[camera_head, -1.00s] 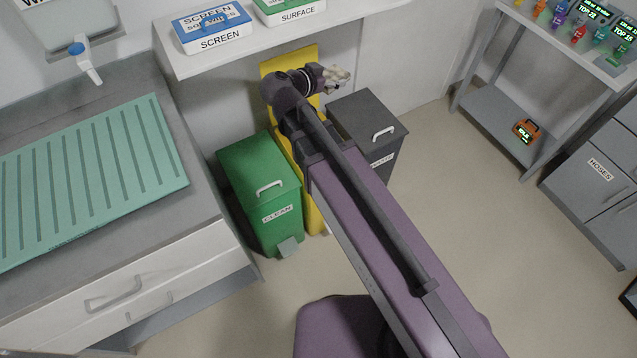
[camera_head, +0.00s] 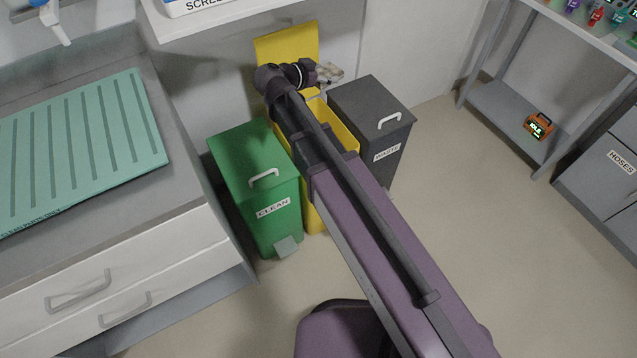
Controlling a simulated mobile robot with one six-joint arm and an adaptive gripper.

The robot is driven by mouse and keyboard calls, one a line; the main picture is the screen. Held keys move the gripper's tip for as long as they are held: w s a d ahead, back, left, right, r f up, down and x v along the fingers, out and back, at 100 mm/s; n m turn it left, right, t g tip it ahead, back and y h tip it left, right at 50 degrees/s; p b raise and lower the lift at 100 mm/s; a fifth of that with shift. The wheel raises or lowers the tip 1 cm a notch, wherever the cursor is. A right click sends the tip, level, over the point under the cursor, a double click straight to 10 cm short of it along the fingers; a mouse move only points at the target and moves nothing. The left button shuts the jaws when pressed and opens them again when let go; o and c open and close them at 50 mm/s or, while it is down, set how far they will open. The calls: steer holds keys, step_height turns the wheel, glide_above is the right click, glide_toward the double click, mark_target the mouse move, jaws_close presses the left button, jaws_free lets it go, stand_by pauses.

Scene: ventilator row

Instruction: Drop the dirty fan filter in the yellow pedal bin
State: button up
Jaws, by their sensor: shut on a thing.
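The yellow pedal bin (camera_head: 314,212) stands between the green and dark grey bins. Its lid (camera_head: 286,43) is raised against the wall, and part of its open mouth shows beside my arm. My gripper (camera_head: 329,73) is at the far end of my arm, in front of the wall and near the lid's right edge in the picture. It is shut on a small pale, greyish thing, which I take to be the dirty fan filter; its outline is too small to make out. My arm hides much of the bin's opening.
A green bin (camera_head: 256,180) marked CLEAN stands left, its lid shut. A dark grey bin (camera_head: 371,105) marked WASTE stands right, lid shut. A white shelf (camera_head: 215,22) overhangs the back. A counter with a green mat (camera_head: 80,150) is left. Floor is clear at right.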

steer(key=w+f+b, duration=0.3)
steer(key=f+b, duration=0.3)
steer(key=w+a+f+m+b, duration=0.1)
steer(key=w+f+b, duration=0.1)
steer(key=f+b, duration=0.4)
steer(key=w+a+f+g+h+b, duration=0.1)
steer(key=w+f+b, duration=0.2)
steer(key=f+b, duration=0.4)
steer(key=shift+w+a+f, duration=0.25)
steer(key=shift+w+f, duration=0.1)
steer(key=shift+f, duration=0.25)
steer(key=shift+f+b, duration=2.95)
steer(key=shift+f, duration=0.05)
steer(key=o, duration=0.7)
steer(key=shift+r, duration=0.1)
